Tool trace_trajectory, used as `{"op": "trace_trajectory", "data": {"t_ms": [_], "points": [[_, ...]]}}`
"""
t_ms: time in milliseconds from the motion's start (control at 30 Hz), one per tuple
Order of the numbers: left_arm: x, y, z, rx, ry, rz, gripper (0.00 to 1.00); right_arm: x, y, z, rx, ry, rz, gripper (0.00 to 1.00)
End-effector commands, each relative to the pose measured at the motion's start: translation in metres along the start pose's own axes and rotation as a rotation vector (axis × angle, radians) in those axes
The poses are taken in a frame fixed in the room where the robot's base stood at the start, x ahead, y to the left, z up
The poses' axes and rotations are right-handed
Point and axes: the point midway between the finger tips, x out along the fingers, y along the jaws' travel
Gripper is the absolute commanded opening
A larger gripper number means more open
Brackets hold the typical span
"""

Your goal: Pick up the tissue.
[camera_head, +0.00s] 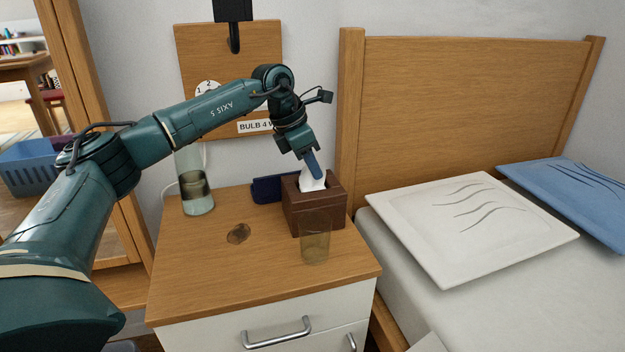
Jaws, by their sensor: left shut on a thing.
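A white tissue (309,183) sticks up from the top of a dark brown tissue box (305,205). The box stands on the wooden top of a nightstand (200,268), towards its right side. My left gripper (314,168) points down over the box, with its fingers at the tissue. It is shut on the tissue, and the fingers hide part of it. The lower part of the tissue appears to be still at the box opening. My right gripper is not in view.
A see-through brownish glass (315,246) stands just in front of the box. A dark blue object (268,189) lies behind it. A glass vessel (196,190) stands at the back left, and a round brown item (238,233) lies mid-top. A bed with a white pillow (470,225) is right.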

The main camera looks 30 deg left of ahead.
Motion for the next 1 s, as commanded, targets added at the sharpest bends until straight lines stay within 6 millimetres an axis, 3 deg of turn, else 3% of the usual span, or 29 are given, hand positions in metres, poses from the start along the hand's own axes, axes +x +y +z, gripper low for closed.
{"op": "trace_trajectory", "data": {"t_ms": [267,467,667,1000], "points": [[-0.008,0.000,0.004,0.000,0.000,0.000,0.00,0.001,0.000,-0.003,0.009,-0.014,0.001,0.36],[-0.037,0.000,0.016,0.001,-0.002,0.000,0.00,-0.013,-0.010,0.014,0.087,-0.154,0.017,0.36],[-0.034,-0.037,0.014,0.006,0.002,-0.001,0.00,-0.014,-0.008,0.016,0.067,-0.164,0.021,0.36],[-0.034,-0.120,0.014,0.007,0.002,-0.002,0.00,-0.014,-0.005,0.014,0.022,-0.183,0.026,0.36]]}}
